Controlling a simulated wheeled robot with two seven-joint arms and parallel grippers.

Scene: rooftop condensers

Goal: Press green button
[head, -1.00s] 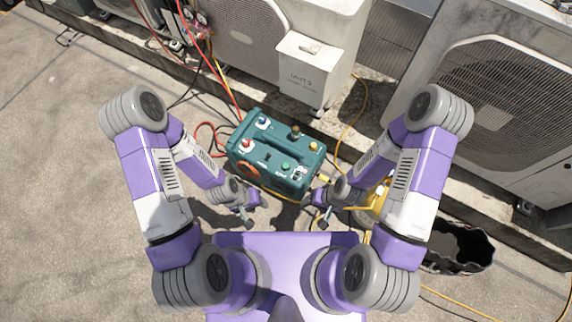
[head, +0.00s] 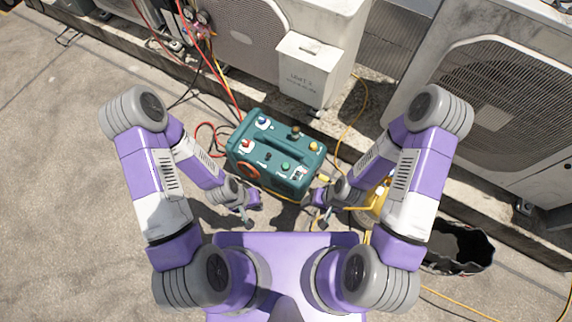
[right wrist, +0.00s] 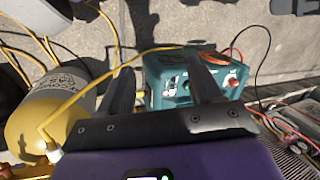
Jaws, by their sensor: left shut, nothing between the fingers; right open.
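The green button (head: 286,167) is on the top panel of a teal machine (head: 262,177), towards its front right. The panel also carries blue, red, orange and dark knobs around a long dark handle. My left gripper (head: 250,214) is shut and empty, in front of the machine's left part and apart from the button. My right gripper (head: 320,214) is just right of the machine's front corner. In the right wrist view its two dark fingers (right wrist: 160,85) are spread, with nothing between them, and the machine (right wrist: 160,72) shows beyond them, partly hidden.
A yellow cylinder (right wrist: 42,120) stands beside my right arm. An open black bag (head: 462,246) is on the right. Condenser units, one with a white box (head: 308,72), line the back. Red and yellow hoses (head: 222,72) run to the machine. Concrete at left is clear.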

